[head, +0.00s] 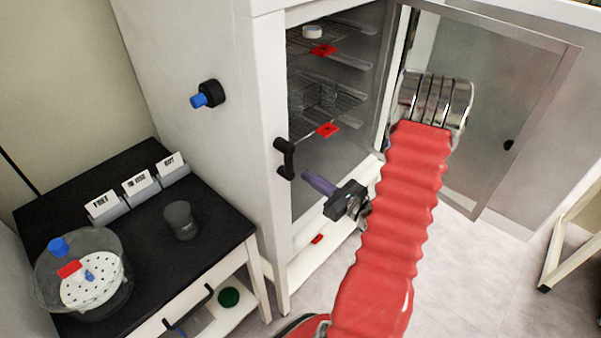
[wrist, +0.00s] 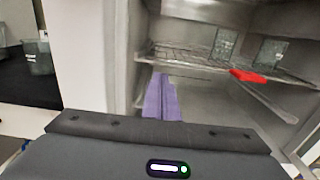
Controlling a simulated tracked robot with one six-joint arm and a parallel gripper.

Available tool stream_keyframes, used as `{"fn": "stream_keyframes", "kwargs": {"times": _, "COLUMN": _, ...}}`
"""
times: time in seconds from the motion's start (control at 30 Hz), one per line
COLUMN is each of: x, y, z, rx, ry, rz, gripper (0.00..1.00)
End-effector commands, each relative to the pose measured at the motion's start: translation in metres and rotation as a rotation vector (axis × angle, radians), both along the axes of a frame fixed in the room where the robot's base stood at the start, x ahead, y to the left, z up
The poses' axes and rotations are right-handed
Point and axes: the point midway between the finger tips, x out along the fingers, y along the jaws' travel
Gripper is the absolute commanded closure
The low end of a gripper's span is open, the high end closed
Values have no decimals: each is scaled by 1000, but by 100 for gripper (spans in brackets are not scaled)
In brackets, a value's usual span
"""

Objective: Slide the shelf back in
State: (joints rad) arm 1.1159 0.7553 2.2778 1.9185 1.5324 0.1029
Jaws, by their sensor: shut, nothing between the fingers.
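The freeze dryer (head: 262,150) is a tall white cabinet with its door (head: 500,100) swung open to the right. A lower wire shelf (head: 345,103) with a red front tab (head: 327,129) holds clear containers; this shelf (wrist: 185,56) and its red tab (wrist: 247,76) also show in the wrist view. An upper wire shelf (head: 345,60) has its own red tab (head: 322,50). I cannot tell how far either shelf sticks out. My gripper (head: 308,177) has purple fingers, shut and empty, at the cabinet opening below the lower shelf. The fingers (wrist: 162,90) show left of the tab in the wrist view.
A black handle (head: 285,158) sits on the cabinet's left front edge, near my fingers. A third red tab (head: 317,239) lies low at the base. A black-topped table (head: 135,245) with a round clear vessel (head: 45,275) and a dark cup (head: 181,220) stands left.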

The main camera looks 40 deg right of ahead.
Motion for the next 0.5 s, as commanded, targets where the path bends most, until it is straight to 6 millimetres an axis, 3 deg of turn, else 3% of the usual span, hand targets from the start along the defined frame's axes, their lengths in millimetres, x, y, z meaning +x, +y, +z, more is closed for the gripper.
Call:
{"fn": "stream_keyframes", "kwargs": {"times": 0.2, "x": -25, "y": -3, "z": 0, "rx": -1, "ry": -1, "rz": -1, "gripper": 100}}
{"fn": "stream_keyframes", "kwargs": {"times": 0.5, "x": -33, "y": -2, "z": 0, "rx": -1, "ry": -1, "rz": 3, "gripper": 100}}
